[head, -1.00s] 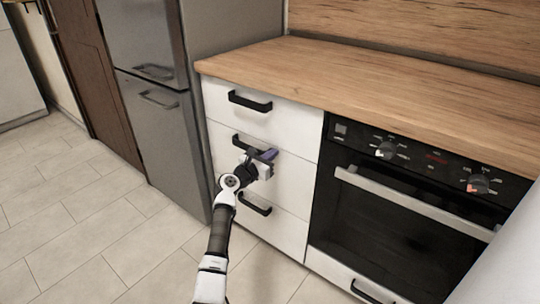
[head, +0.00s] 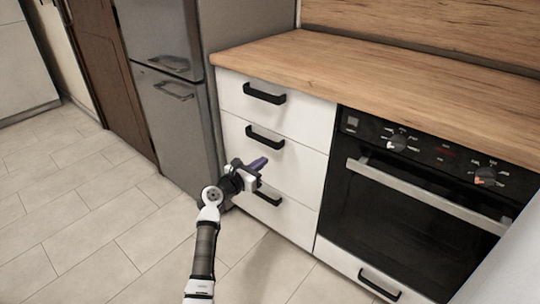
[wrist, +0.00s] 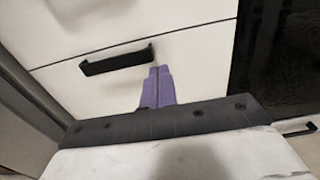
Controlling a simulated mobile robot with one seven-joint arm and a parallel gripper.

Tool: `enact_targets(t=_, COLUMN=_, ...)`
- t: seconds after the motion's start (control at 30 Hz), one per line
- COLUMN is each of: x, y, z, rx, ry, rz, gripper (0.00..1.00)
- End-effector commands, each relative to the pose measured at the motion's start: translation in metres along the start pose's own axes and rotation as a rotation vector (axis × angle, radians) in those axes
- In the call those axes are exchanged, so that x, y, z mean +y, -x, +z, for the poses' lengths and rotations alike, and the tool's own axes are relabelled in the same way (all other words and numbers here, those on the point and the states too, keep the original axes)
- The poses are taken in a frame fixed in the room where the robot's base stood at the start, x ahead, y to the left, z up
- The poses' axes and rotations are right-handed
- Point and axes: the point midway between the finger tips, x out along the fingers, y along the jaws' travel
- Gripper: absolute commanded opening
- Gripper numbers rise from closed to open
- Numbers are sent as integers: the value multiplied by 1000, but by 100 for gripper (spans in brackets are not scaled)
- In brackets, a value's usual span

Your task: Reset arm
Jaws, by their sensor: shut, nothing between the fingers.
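My gripper (head: 258,163) is in front of the white drawer unit in the head view, with purple fingers. The fingers are shut with nothing between them. They also show shut in the wrist view (wrist: 157,88), pointing at a white drawer front. The middle drawer's black handle (head: 265,136) is just above my gripper and apart from it. The bottom drawer's handle (head: 267,198) is below it, partly behind my gripper. In the wrist view a black handle (wrist: 117,60) lies to the left of the fingers. All the drawers look shut.
The top drawer handle (head: 264,94) is under the wooden countertop (head: 400,75). A black oven (head: 410,190) with a bar handle stands to the right. A grey fridge (head: 168,100) stands to the left. The tiled floor (head: 90,215) at the left is clear.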

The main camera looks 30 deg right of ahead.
Motion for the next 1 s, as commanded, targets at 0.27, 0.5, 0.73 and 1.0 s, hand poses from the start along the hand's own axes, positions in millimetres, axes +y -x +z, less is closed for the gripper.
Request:
enact_targets(t=0.27, x=0, y=14, z=-1, rx=1, ry=-1, rz=0, gripper=0)
enact_targets(t=0.5, x=16, y=31, z=34, rx=-75, ry=42, rz=34, gripper=0)
enact_targets(t=0.73, x=67, y=118, z=160, rx=-395, ry=209, rz=134, gripper=0)
enact_targets(t=1.0, x=97, y=269, z=300, rx=-815, ry=379, rz=161, gripper=0)
